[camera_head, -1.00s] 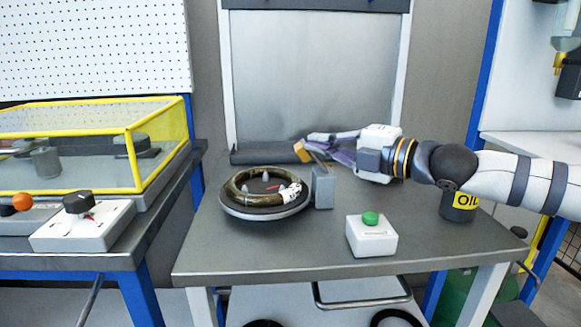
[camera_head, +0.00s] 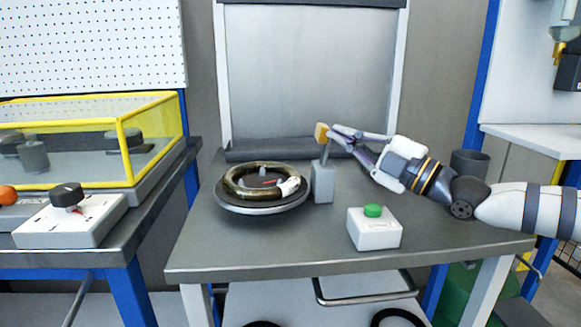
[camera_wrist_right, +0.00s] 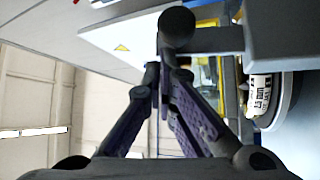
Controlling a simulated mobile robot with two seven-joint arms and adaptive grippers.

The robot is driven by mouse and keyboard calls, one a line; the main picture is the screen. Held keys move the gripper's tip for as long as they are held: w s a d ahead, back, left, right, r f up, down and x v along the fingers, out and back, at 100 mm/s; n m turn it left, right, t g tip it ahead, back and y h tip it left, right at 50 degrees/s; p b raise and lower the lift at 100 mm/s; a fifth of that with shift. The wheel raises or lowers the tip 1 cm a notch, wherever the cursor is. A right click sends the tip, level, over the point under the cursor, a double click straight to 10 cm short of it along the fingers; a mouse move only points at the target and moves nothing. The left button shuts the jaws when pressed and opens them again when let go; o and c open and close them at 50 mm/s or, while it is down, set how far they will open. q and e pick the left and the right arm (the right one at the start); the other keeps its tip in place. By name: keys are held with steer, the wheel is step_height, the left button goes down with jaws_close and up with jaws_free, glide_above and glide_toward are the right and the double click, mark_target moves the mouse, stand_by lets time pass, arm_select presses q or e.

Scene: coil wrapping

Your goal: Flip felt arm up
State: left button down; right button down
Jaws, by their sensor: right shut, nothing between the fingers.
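The felt arm (camera_head: 324,152) is a thin grey bar with an orange-tan felt pad (camera_head: 321,132) at its top. It stands nearly upright on a small grey post (camera_head: 322,184) right of the coil turntable. My right gripper (camera_head: 334,132) is shut and empty, its fingertips close to the right of the pad; I cannot tell whether they touch. In the right wrist view the closed fingers (camera_wrist_right: 160,75) are just below a dark round-ended bar (camera_wrist_right: 205,40), which seems to be the felt arm. My left gripper is not in view.
A dark coil ring (camera_head: 240,187) lies on the round turntable (camera_head: 262,210). A white box with a green button (camera_head: 374,232) stands at the front right, and a dark can (camera_head: 470,163) behind my right arm. A yellow-framed guard (camera_head: 122,150) and knob box (camera_head: 70,222) stand on the left bench.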

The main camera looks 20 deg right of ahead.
steer(key=shift+s+d, duration=0.1)
steer(key=shift+d, duration=0.2)
steer(key=shift+d+f, duration=0.1)
stand_by(0.6)
